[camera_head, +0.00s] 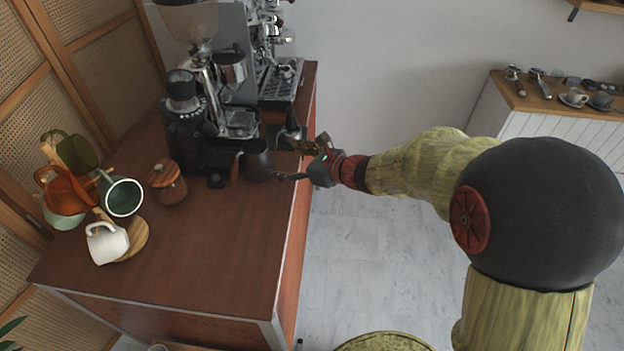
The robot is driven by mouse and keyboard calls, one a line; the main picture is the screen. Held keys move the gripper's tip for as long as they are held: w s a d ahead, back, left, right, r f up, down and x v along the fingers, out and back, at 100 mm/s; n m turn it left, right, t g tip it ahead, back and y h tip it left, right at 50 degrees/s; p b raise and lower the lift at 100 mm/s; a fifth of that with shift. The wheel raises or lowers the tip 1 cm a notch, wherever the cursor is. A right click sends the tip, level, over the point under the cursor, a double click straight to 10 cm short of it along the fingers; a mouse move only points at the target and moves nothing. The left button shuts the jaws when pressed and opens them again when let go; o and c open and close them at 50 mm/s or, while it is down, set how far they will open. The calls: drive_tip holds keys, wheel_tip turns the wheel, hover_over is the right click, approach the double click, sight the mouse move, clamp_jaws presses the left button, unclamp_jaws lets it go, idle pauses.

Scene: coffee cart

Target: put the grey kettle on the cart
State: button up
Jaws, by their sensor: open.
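A dark grey pot (257,160), which looks like the grey kettle, stands upright on the brown cart top (215,235), close to the cart's right edge. A brownish part shows at its left side. My gripper (290,162) reaches in from the right over the cart's edge. Its fingers are open and spread just to the right of the kettle, with nothing between them that I can see. I cannot tell whether a fingertip touches the kettle.
A black grinder (185,115) and an espresso machine (275,75) stand behind the kettle. The cart's front is clear. A side counter (550,104) holds cups.

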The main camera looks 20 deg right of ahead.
drive_tip(key=s+a+r+n+g, duration=0.3)
drive_tip(key=s+n, duration=0.5)
drive_tip(key=s+a+r+n+g, duration=0.2)
drive_tip(key=s+a+r+n, duration=0.1)
drive_tip(key=s+n, duration=0.5)
drive_tip(key=s+d+r+n+h, duration=0.2)
drive_tip(key=s+d+n+h, duration=0.6)
drive_tip(key=s+d+n, duration=0.4)
drive_tip(key=s+d, duration=0.1)
drive_tip(key=s, duration=0.1)
drive_tip(key=shift+s, duration=0.35)
drive_tip(key=shift+d+r, duration=0.1)
